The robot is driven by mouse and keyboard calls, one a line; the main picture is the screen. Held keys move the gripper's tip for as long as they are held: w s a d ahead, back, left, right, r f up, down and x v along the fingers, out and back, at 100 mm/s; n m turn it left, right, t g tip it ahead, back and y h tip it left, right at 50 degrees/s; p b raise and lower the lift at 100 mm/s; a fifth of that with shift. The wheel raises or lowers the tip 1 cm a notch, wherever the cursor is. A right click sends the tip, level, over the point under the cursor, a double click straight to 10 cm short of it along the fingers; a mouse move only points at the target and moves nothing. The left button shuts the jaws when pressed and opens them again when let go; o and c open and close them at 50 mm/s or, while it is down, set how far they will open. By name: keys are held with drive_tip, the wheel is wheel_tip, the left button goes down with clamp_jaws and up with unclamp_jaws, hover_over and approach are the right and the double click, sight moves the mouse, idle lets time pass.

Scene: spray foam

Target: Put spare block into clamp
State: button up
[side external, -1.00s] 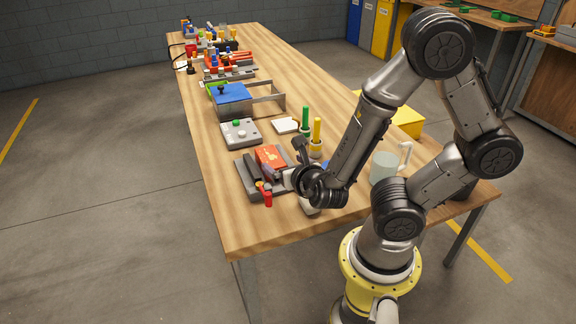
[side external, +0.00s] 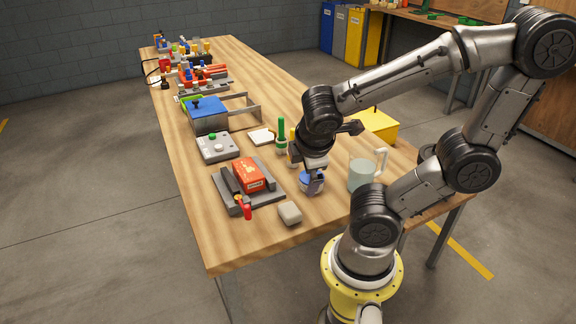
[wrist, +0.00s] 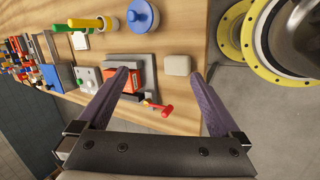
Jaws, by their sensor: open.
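A small beige-grey block with rounded edges (side external: 290,213), which looks like the spare block, lies on the table near its front edge. In the wrist view the block (wrist: 177,64) shows between and beyond my fingertips. The grey clamp (side external: 266,199) stands just left of it, with a red handle (side external: 247,211) at its front. A red-orange box with pale markings (side external: 250,173) sits in the clamp. In the wrist view my gripper (wrist: 160,75) is open and empty.
A blue knobbed item (wrist: 142,15), a clear mug (side external: 362,176) and a yellow box (side external: 376,126) stand to the right. A grey button box (side external: 217,147) is behind the clamp.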

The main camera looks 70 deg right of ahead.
drive_tip(key=w+a+r+m+t+y, duration=0.1)
drive_tip(key=a+r+m+t+y, duration=0.2)
drive_tip(key=a+r+m+y, duration=0.2)
drive_tip(key=a+r+m, duration=0.1)
drive_tip(key=a, duration=0.2)
drive_tip(key=shift+a+r+m, duration=0.15)
drive_tip(key=shift+r+m, duration=0.1)
drive_tip(key=shift+m, duration=0.05)
drive_tip(key=shift+c, duration=0.2)
